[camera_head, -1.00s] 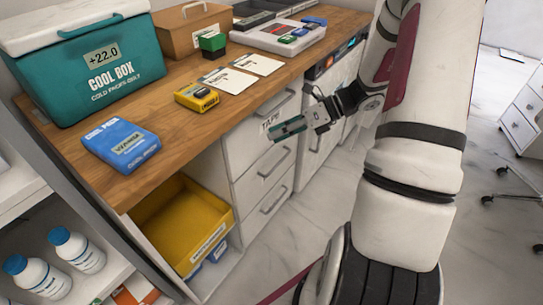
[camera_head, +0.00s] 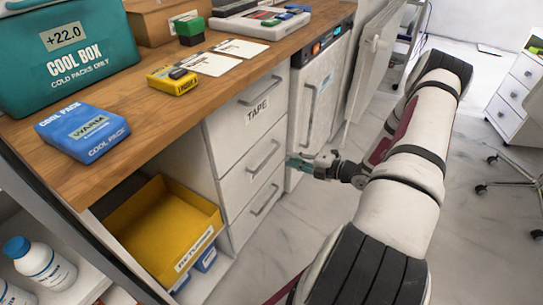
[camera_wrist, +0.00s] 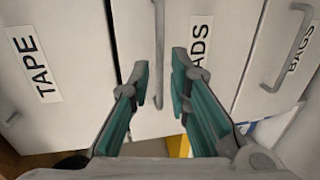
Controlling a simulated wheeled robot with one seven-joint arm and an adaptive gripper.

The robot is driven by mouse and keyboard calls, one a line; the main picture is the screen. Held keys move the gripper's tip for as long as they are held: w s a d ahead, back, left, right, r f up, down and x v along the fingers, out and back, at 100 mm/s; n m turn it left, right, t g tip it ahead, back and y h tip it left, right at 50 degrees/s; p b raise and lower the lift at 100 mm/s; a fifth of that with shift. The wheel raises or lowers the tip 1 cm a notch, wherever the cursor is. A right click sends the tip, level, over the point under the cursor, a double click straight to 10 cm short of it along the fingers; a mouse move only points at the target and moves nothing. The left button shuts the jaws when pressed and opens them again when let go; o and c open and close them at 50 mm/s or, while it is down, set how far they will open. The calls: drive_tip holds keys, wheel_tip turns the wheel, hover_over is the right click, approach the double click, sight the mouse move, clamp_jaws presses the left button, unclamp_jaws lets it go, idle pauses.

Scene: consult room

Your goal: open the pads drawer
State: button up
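The pads drawer is the middle drawer (camera_head: 240,186) of the white cabinet, and it looks shut. Its label, partly hidden by my finger so that "ADS" shows, is in the wrist view (camera_wrist: 201,42). Its grey bar handle (camera_wrist: 158,45) runs between my fingers in that view; in the head view it also shows (camera_head: 262,157). My gripper (camera_wrist: 160,78) is open, its teal-padded fingers on either side of the handle with gaps. In the head view my gripper (camera_head: 291,163) is just right of the drawer front; contact is not visible.
The TAPE drawer (camera_head: 226,125) is above and the BAGS drawer (camera_wrist: 275,90) below. A wooden counter (camera_head: 140,130) carries a cool box (camera_head: 70,90), a blue cool pack (camera_head: 82,131) and a yellow device (camera_head: 172,80). A yellow bin (camera_head: 150,240) sits left of the drawers.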

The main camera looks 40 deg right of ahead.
sight(272, 153)
drive_tip(key=b+x, duration=0.2)
drive_tip(key=x, duration=0.7)
drive_tip(key=shift+w, duration=0.15)
clamp_jaws()
